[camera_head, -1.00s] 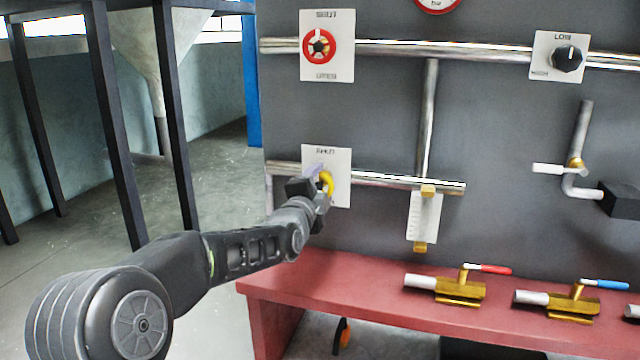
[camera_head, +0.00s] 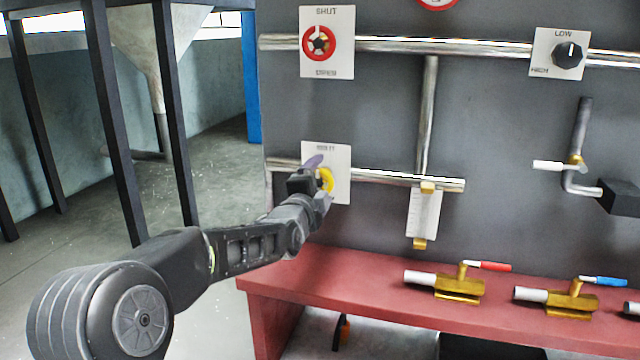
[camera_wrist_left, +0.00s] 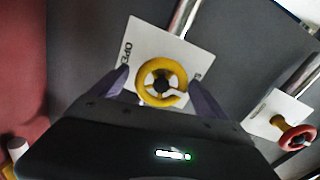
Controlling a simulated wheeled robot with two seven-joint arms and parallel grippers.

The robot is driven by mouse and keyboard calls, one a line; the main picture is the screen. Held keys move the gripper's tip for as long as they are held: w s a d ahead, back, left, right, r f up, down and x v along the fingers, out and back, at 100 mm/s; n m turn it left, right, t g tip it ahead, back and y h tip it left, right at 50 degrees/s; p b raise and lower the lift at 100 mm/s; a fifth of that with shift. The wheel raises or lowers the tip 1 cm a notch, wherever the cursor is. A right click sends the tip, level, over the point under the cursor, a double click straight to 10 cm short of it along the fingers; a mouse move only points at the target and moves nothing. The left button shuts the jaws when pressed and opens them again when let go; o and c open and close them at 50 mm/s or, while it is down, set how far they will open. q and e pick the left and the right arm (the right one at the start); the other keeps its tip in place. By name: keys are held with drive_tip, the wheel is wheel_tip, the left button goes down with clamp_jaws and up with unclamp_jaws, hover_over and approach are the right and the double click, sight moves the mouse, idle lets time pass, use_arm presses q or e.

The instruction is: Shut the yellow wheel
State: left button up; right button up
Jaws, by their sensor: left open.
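The yellow wheel (camera_head: 327,179) is on a white plate (camera_head: 341,160) on the grey panel, on the lower pipe. In the head view my left gripper (camera_head: 318,172) is in front of it and hides its left part. In the left wrist view the yellow wheel (camera_wrist_left: 162,82) shows nearly whole, with a dark hub and a white mark on its rim. The fingers of my left gripper (camera_wrist_left: 160,90) stand apart on either side of the wheel, with gaps visible. The plate's word at left in the wrist view begins "OPE". My right gripper is not in view.
A red wheel (camera_head: 319,43) sits above on its own plate. A black knob (camera_head: 567,56) is at upper right. A red bench (camera_head: 330,285) with brass valves (camera_head: 458,287) juts out below. A sliding brass gauge (camera_head: 424,215) hangs right of the yellow wheel.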

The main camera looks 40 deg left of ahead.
use_arm(q)
drive_tip(key=v, duration=0.7)
drive_tip(key=shift+s+d, duration=0.15)
drive_tip(key=shift+s, duration=0.2)
idle(0.4)
